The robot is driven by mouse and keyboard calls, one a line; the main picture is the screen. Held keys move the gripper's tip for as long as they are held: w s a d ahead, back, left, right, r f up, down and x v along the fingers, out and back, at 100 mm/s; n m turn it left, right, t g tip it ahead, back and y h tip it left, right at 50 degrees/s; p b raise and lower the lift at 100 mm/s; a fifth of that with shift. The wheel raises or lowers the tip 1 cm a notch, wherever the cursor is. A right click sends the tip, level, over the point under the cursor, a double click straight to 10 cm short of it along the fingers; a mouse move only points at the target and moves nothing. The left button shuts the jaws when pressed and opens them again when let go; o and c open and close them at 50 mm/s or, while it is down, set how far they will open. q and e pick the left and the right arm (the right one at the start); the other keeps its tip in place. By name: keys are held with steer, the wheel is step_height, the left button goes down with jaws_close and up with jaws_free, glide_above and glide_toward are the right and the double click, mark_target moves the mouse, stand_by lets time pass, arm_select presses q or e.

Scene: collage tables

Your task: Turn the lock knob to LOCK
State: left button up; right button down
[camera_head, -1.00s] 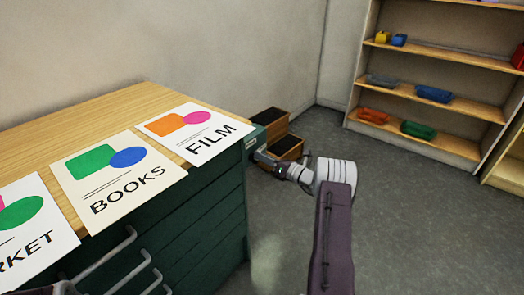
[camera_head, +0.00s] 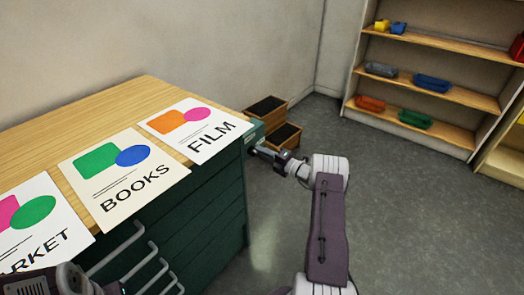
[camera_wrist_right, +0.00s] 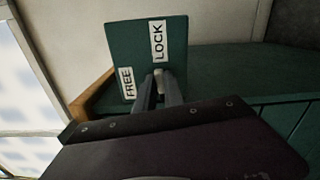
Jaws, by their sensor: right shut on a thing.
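A green plate (camera_wrist_right: 121,45) with a white FREE label (camera_wrist_right: 127,83) and a white LOCK label (camera_wrist_right: 158,41) shows in the right wrist view. It sits at the right end of a green drawer cabinet (camera_head: 205,205). My right gripper (camera_head: 256,149) is at that end in the head view. In the right wrist view its fingers are shut on the pale lock knob (camera_wrist_right: 158,72), just below the LOCK label and right of FREE. The fingers hide most of the knob, so I cannot tell exactly where it points. Only part of my left arm shows at the bottom left.
BOOKS (camera_head: 125,180), FILM (camera_head: 195,131) and MARKET (camera_head: 38,230) posters lie on the wooden top. Two dark-topped wooden boxes (camera_head: 283,133) stand behind the cabinet's end. A shelf unit (camera_head: 455,100) holds coloured bins. The floor at the right is clear.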

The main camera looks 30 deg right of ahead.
steer(key=shift+f+m, duration=0.15)
steer(key=shift+m, duration=0.65)
steer(key=c, duration=1.4)
jaws_free()
steer(key=shift+c, duration=0.2)
steer(key=shift+s+d, duration=0.1)
steer(key=shift+s, duration=0.05)
steer(key=p+v, duration=0.2)
steer(key=v, duration=0.6)
steer(key=shift+s, duration=0.4)
steer(key=shift+d, duration=0.15)
